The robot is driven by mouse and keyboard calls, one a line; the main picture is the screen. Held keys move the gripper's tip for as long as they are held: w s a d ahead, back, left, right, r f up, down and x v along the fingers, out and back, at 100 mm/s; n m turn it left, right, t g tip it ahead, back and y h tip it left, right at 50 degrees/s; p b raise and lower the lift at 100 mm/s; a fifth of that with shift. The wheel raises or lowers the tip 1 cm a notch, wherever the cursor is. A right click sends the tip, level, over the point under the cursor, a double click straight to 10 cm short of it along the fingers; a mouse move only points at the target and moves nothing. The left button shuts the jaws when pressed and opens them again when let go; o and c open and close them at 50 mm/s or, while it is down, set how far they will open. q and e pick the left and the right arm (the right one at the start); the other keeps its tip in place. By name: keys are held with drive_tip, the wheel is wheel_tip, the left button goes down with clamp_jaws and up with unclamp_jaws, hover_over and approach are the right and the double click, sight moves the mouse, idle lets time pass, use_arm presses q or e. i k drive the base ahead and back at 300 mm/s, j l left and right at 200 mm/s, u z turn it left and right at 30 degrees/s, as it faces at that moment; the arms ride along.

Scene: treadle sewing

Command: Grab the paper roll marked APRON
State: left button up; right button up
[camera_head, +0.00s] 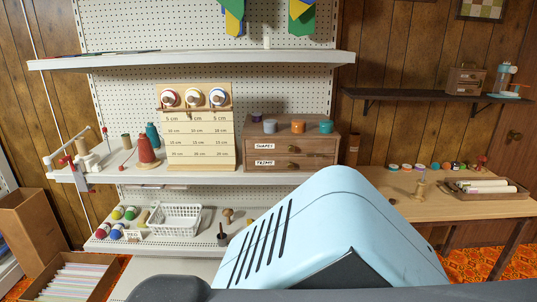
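Two pale paper rolls lie side by side in a shallow tray (463,194) on the wooden table at the right. The nearer roll (492,190) and the one behind it (484,183) are too small for any marking to be read, so I cannot tell which, if either, says APRON. Neither of my grippers is in view.
The wooden table (440,207) also holds several small coloured spools along its back. A drawer box (291,150) stands on the white shelf, with a white basket (175,219) below. A box of papers (71,279) sits at lower left. The lower middle is blocked.

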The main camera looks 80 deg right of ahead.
sight(473, 190)
drive_tip(key=z, duration=1.5)
drive_tip(key=l+z, duration=0.15)
drive_tip(key=z, duration=0.3)
drive_tip(key=i+l+z, duration=0.1)
drive_tip(key=z, duration=0.4)
drive_tip(key=i+l+z, duration=0.1)
drive_tip(key=z, duration=0.35)
drive_tip(key=i+l+z, duration=0.15)
drive_tip(key=z, duration=0.25)
drive_tip(key=i+z, duration=0.8)
drive_tip(key=i+j, duration=0.1)
drive_tip(key=i, duration=0.35)
